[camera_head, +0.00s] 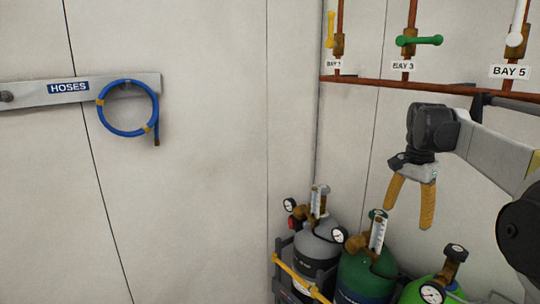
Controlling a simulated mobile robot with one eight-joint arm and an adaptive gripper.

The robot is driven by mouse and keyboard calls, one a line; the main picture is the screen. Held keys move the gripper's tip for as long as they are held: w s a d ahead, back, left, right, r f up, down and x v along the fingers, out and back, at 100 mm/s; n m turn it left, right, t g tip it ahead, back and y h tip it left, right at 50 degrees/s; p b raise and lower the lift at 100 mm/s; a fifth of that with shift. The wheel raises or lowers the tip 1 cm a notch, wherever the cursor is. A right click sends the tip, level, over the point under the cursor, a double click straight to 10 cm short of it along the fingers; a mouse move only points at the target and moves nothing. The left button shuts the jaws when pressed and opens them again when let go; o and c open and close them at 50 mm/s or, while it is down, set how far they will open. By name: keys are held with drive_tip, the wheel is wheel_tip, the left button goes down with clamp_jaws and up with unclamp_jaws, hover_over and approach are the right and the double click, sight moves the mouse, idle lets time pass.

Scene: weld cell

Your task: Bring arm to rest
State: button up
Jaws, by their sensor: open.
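My gripper (410,203) shows at the right in the head view, at the end of my arm. Its two orange-yellow fingers point down and are apart, with nothing between them. In the picture it hangs above the gas cylinders, in front of the wall. My arm reaches in from the right edge.
Grey (318,250), green (362,278) and light green (425,291) cylinders with gauges stand below, behind a yellow bar (300,278). Copper pipes (440,88) with valves run along the right wall. A blue hose (103,117) hangs on the HOSES rail (35,94) at left.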

drive_tip(key=s+a+f+n+t+b, duration=0.2)
drive_tip(key=s+a+f+n+b, duration=0.2)
drive_tip(key=s+f, duration=0.4)
drive_tip(key=s+a+f+n+t+b, duration=0.2)
drive_tip(key=s+a+f+b, duration=0.5)
drive_tip(key=f, duration=0.5)
drive_tip(key=s+a+f+n+t+b, duration=0.2)
drive_tip(key=s+a+f+n+b, duration=0.3)
drive_tip(key=s+f+b, duration=0.4)
drive_tip(key=shift+a+f+n+t, duration=0.3)
drive_tip(key=shift+a+f+t, duration=0.1)
drive_tip(key=shift+f, duration=0.55)
